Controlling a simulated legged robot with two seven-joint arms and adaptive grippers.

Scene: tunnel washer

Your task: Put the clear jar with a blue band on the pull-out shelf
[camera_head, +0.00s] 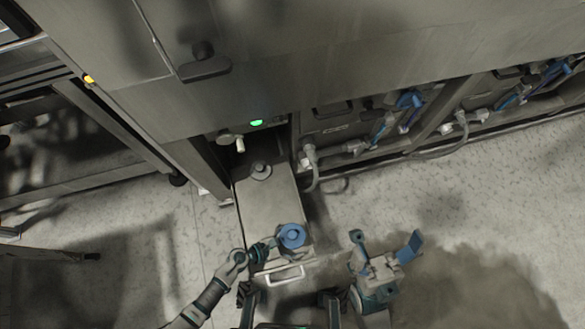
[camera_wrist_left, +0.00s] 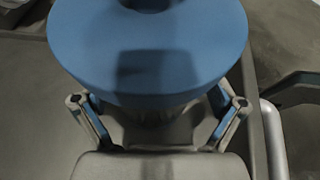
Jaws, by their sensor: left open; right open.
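The jar with the blue band (camera_head: 291,236) shows from above as a blue ring over the front end of the pull-out shelf (camera_head: 254,211). It seems to stand on the shelf, though its base is hidden. In the left wrist view the blue part (camera_wrist_left: 150,50) fills the top, with an open finger on either side below it. My left gripper (camera_head: 270,245) is open beside the jar, on its left; I cannot tell whether the fingers touch it. My right gripper (camera_head: 386,242) is open and empty, right of the shelf and over the floor.
A grey round knob-like piece (camera_head: 260,170) sits at the shelf's back end. A pale handle (camera_head: 285,275) is on the shelf's front. Washer panels with hoses (camera_head: 312,165) and blue-handled valves (camera_head: 408,100) line the back. The floor to the right is clear.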

